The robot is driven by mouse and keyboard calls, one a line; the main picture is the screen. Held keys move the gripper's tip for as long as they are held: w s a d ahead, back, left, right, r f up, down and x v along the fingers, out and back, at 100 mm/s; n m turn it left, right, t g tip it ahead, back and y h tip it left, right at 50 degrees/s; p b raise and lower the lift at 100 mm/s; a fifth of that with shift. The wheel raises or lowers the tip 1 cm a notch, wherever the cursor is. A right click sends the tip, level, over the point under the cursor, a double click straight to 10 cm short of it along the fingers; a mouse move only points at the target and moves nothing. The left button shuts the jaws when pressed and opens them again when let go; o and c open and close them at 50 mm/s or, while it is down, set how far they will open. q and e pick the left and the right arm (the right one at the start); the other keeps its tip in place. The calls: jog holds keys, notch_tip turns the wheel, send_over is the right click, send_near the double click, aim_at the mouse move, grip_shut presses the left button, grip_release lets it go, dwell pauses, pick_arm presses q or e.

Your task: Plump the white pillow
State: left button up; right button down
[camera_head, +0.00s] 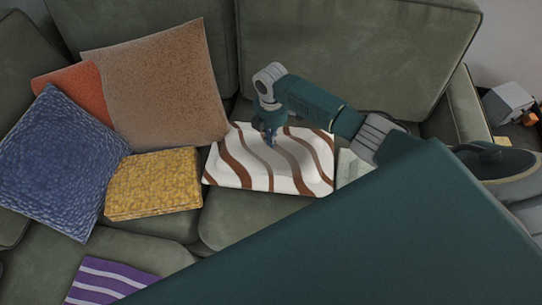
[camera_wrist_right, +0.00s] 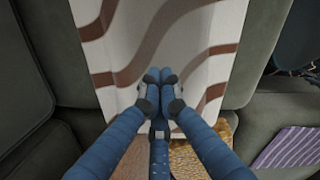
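The white pillow (camera_head: 310,150) with wavy brown stripes lies on the green sofa seat against the backrest, in the middle of the head view. It fills the upper middle of the right wrist view (camera_wrist_right: 195,70). My right gripper (camera_head: 270,138) points down over the middle of this pillow, at or very close to its surface. In the right wrist view its blue fingers (camera_wrist_right: 161,88) come together at the tips, and no fabric shows between them. Whether the tips press into the pillow cannot be told. My left gripper is not in view.
A yellow cushion (camera_head: 153,184) lies left of the white pillow. A tan pillow (camera_head: 160,90), an orange one (camera_head: 75,90) and a blue one (camera_head: 58,160) lean further left. A purple striped cushion (camera_head: 105,280) lies at the front. Bare seat (camera_head: 235,218) shows before the white pillow.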

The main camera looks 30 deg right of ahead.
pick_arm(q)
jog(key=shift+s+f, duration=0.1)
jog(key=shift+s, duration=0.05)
pick_arm(e)
jog(key=shift+f, duration=0.15)
jog(key=shift+f, duration=0.1)
jog(key=shift+f+b, duration=0.6)
jog(key=shift+f, duration=0.25)
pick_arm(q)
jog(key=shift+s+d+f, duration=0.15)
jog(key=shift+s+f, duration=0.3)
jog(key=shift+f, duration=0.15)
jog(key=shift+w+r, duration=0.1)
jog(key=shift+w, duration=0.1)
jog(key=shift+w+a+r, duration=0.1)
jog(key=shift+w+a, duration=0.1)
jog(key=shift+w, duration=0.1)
pick_arm(e)
jog(key=shift+s, duration=0.1)
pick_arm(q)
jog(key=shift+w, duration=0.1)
pick_arm(e)
jog(key=shift+a, duration=0.1)
